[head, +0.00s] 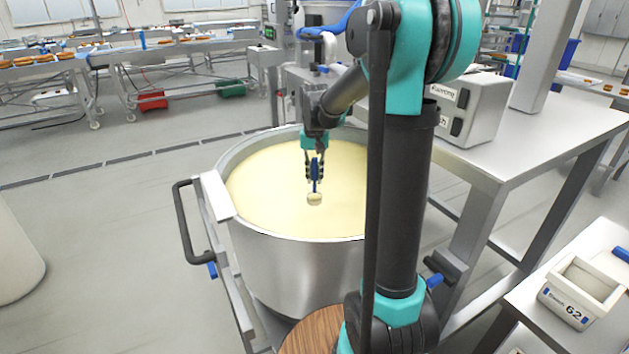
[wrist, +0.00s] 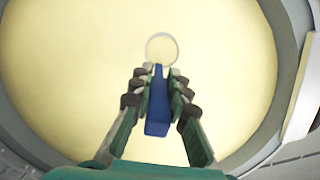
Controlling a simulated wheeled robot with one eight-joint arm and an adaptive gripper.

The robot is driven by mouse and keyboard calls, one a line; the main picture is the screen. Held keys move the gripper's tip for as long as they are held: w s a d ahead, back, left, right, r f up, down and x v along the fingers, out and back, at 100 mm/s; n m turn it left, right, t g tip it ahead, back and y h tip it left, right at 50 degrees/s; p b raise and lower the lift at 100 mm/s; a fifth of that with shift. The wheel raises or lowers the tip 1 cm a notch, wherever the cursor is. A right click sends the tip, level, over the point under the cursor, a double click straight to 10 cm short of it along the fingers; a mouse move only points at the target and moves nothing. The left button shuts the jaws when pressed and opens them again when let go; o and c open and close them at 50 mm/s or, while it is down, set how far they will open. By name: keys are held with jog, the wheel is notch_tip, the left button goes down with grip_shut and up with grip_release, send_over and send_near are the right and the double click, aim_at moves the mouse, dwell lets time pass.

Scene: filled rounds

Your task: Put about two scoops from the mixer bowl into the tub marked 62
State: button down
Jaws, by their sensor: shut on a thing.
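The mixer bowl (head: 290,250) is a large steel bowl filled with smooth pale yellow mix (head: 265,195). My gripper (head: 315,172) is over the bowl, shut on the blue handle of a scoop (head: 315,197). In the wrist view my gripper (wrist: 158,85) holds the blue handle, with the round scoop head (wrist: 161,48) beyond the fingertips against the yellow mix. The scoop head is at or just above the mix surface; I cannot tell which. The tub marked 62 (head: 577,312) is a small pale tub at the lower right; its inside looks empty.
The tub stands on a light side table (head: 530,300), with a blue-handled item (head: 621,253) near it. A steel table with a control box (head: 470,108) stands behind my arm. The bowl sits in a frame with a black handle (head: 187,225). Open floor lies to the left.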

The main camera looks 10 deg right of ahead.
notch_tip(320, 180, up, 10)
dwell(1.3)
